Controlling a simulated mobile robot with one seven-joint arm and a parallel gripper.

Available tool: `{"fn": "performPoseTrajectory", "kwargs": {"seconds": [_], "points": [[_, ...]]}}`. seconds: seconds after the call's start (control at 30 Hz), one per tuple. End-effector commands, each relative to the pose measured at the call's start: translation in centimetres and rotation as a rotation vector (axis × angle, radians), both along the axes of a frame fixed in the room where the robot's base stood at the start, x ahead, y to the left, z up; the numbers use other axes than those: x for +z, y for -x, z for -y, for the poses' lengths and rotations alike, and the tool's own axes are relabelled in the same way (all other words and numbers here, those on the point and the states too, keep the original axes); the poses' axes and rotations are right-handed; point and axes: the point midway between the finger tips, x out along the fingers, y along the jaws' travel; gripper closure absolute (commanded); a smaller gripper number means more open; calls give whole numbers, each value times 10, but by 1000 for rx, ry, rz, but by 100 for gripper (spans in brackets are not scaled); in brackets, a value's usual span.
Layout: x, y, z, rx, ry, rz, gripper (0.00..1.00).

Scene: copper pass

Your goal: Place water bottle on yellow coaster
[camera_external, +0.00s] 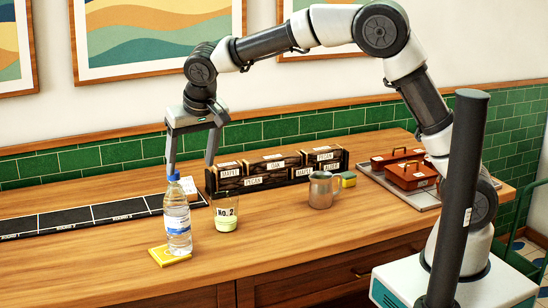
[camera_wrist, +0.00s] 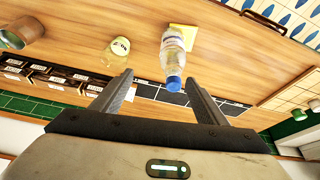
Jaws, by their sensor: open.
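The water bottle (camera_external: 177,222) is clear with a blue cap and stands upright on the yellow coaster (camera_external: 160,257) near the table's front. In the wrist view the bottle (camera_wrist: 174,47) has its blue cap toward my gripper, and the coaster (camera_wrist: 186,32) shows at its far end. My gripper (camera_external: 192,168) is open and points down just above and behind the bottle's cap. In the wrist view my gripper (camera_wrist: 160,82) has its fingers spread wide, with the cap between their lines and nothing clamped.
A cup marked No. 2 (camera_external: 226,214) stands close to the bottle's right. A black marked strip (camera_external: 70,220) lies left. The front left of the table is clear.

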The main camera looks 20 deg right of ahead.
Motion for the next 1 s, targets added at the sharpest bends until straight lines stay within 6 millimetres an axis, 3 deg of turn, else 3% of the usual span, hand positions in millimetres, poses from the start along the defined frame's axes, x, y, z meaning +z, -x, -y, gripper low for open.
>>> {"fn": "performPoseTrajectory", "kwargs": {"seconds": [0.1, 0.23, 0.4, 0.5, 0.6, 0.7, 0.83, 1.0], "points": [[40, -13, 85, -45, -22, -2, 33], [74, 2, 196, -75, -41, -2, 33], [92, 60, 315, -107, -53, 29, 33], [88, 103, 364, -125, -45, 57, 33], [77, 139, 395, -138, -32, 81, 33], [65, 164, 412, -146, -17, 97, 33], [57, 180, 422, -150, -5, 107, 33], [54, 183, 423, -148, -4, 107, 33]]}}
